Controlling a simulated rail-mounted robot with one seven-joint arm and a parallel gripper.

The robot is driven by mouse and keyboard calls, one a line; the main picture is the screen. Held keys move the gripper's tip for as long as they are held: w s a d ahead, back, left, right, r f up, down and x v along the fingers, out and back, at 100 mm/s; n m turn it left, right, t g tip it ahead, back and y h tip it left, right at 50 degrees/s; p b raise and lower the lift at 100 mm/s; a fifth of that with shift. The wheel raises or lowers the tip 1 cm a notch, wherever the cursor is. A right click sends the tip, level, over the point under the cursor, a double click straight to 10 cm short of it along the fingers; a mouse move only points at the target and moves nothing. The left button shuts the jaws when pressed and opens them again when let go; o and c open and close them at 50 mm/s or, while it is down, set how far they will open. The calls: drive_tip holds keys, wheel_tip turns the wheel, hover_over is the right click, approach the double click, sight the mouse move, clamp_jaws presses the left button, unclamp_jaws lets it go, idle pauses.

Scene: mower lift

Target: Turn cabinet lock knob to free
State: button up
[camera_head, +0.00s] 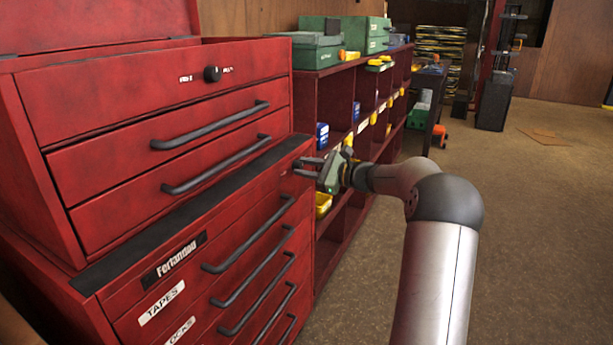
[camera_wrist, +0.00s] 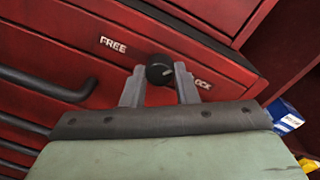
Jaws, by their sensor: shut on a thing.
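The lock knob (camera_wrist: 159,70) is round and black, on the red lower cabinet (camera_head: 120,303). In the wrist view it sits between a FREE label (camera_wrist: 113,45) on its left and a partly covered LOCK label (camera_wrist: 204,84) on its right. A faint pale mark on its face lies toward the LOCK side. My gripper (camera_wrist: 159,74) has one grey finger on each side of the knob and is shut on it. In the head view my gripper (camera_head: 303,167) is at the cabinet's upper right front and hides this knob.
A red upper chest (camera_head: 130,95) has its own black knob (camera_head: 212,73) between two labels. Bar handles (camera_head: 250,235) stick out from the drawers. A red shelf unit (camera_head: 335,95) with bins stands beyond the cabinet. Floor (camera_head: 545,200) on the right is mostly clear.

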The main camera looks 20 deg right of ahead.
drive_tip(key=n+b, duration=0.4)
drive_tip(key=shift+f, duration=0.25)
drive_tip(key=shift+r+n+h+b, duration=0.15)
drive_tip(key=shift+n+h+b, duration=0.15)
drive_tip(key=shift+n+b, duration=0.95)
drive_tip(key=o, duration=1)
drive_tip(key=shift+r, duration=0.1)
drive_tip(key=shift+s, duration=0.1)
drive_tip(key=f+p+v, duration=0.1)
drive_tip(key=p+v, duration=0.2)
drive_tip(key=v, duration=1.4)
drive_tip(key=shift+s+r, duration=0.2)
drive_tip(key=shift+r, duration=0.15)
